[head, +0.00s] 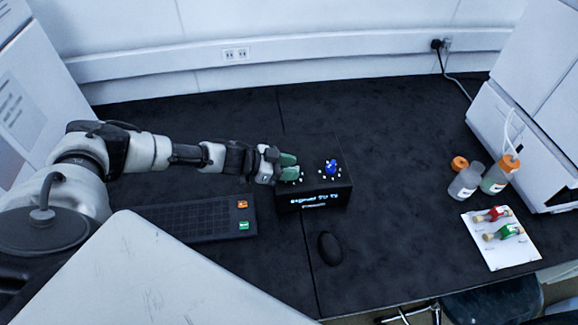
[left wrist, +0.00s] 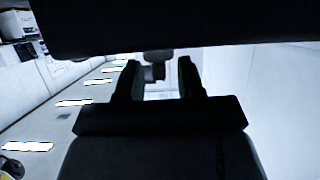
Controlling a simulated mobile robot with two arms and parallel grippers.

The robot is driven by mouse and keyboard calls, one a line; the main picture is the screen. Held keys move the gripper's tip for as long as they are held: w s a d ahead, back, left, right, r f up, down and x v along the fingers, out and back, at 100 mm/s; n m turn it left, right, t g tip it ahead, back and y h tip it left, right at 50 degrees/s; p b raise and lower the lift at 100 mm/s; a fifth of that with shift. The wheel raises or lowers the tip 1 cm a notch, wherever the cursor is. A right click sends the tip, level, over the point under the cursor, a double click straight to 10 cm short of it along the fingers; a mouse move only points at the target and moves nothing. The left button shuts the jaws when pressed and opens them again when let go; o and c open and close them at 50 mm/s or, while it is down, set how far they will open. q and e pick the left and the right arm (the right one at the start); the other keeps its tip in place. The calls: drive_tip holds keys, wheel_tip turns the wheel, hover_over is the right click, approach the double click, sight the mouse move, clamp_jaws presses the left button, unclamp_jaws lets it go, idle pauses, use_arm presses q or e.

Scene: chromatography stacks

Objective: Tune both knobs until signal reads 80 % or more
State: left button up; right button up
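A black box (head: 315,192) stands on the dark bench in the head view. Its front display (head: 316,197) shows lit text that begins with "Signal"; the number is too blurred to read surely. A blue knob (head: 331,166) sits on its top right, with white marks around it. My left gripper (head: 289,167) lies level over the box's top left, its green fingertips apart, among white marks there. The other knob is not visible and may be hidden by the fingers. In the left wrist view the fingers (left wrist: 160,78) stand apart with a gap between. My right gripper is not in view.
A black keyboard (head: 190,219) lies under my left arm, and a mouse (head: 330,248) in front of the box. Bottles (head: 466,182) and a white board (head: 502,246) with red and green fittings stand at the right. The bench behind the box is clear.

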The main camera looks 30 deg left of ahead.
use_arm(q)
drive_tip(key=c, duration=0.6)
drive_tip(key=shift+o, duration=0.2)
drive_tip(key=shift+w+m+g, duration=0.1)
drive_tip(key=shift+m+g, duration=0.3)
drive_tip(key=shift+w+a+m+g+h+b, duration=0.1)
drive_tip(key=shift+m+g+h+b, duration=0.3)
drive_tip(key=shift+m+g+h, duration=0.25)
drive_tip(key=m+g+b, duration=0.1)
drive_tip(key=m+g+h+b, duration=0.1)
drive_tip(key=shift+w+f+g, duration=0.1)
drive_tip(key=shift+f+g, duration=0.1)
drive_tip(key=shift+g, duration=0.15)
drive_tip(key=m+g+b, duration=0.3)
drive_tip(key=shift+r+m+g+b, duration=0.25)
drive_tip(key=shift+m+g+b, duration=0.7)
drive_tip(key=shift+g+b, duration=0.25)
drive_tip(key=shift+w, duration=0.1)
